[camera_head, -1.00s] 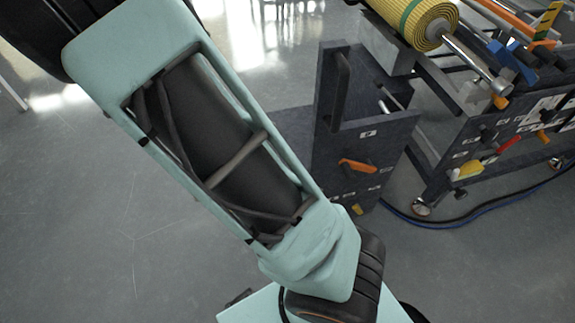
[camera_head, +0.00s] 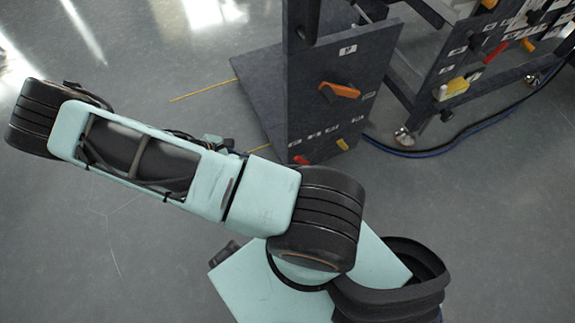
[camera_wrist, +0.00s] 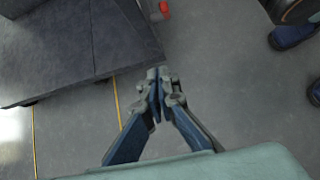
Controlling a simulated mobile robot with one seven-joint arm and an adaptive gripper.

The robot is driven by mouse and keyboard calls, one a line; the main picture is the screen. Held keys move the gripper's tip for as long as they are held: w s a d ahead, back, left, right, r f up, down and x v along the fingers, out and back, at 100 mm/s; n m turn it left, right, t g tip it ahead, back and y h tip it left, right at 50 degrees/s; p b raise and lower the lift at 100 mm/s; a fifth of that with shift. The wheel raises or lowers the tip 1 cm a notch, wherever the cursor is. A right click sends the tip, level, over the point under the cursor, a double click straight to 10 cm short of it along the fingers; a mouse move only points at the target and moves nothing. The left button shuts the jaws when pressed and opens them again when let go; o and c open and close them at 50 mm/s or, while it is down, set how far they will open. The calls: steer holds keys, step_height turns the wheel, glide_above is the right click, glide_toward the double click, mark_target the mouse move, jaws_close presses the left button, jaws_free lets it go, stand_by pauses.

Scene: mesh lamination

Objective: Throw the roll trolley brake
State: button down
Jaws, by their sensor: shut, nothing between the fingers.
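The dark grey roll trolley (camera_head: 340,75) stands right of my arm in the head view, with its flat base (camera_head: 262,85) reaching left. An orange lever (camera_head: 339,91) is on its upright panel. Low on that panel are a small red piece (camera_head: 300,159) and a small yellow piece (camera_head: 342,145); I cannot tell which part is the brake. In the wrist view the trolley base (camera_wrist: 60,50) is at upper left, and a red piece (camera_wrist: 164,9) shows at the top edge. My gripper (camera_wrist: 158,76) is shut and empty, pointing toward the red piece and apart from it.
A larger machine frame (camera_head: 480,60) with coloured handles stands at upper right in the head view. Blue and black cables (camera_head: 450,145) lie on the floor beside it. Yellow floor lines (camera_head: 205,89) run by the trolley base. Grey floor (camera_head: 500,230) at the lower right is clear.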

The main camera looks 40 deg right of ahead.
mark_target(300, 158)
steer(key=shift+g+h, duration=0.3)
steer(key=shift+g, duration=0.1)
steer(key=s+d+f, duration=0.2)
steer(key=f, duration=0.1)
steer(key=shift+s+d+f+b, duration=0.1)
steer(key=shift+s+f+b, duration=0.05)
steer(key=shift+s+b, duration=0.25)
steer(key=s+d+f+b, duration=0.2)
steer(key=d+f+b, duration=0.2)
steer(key=d, duration=0.6)
steer(key=shift+s+f, duration=0.25)
steer(key=shift+f, duration=0.3)
steer(key=shift+r, duration=0.2)
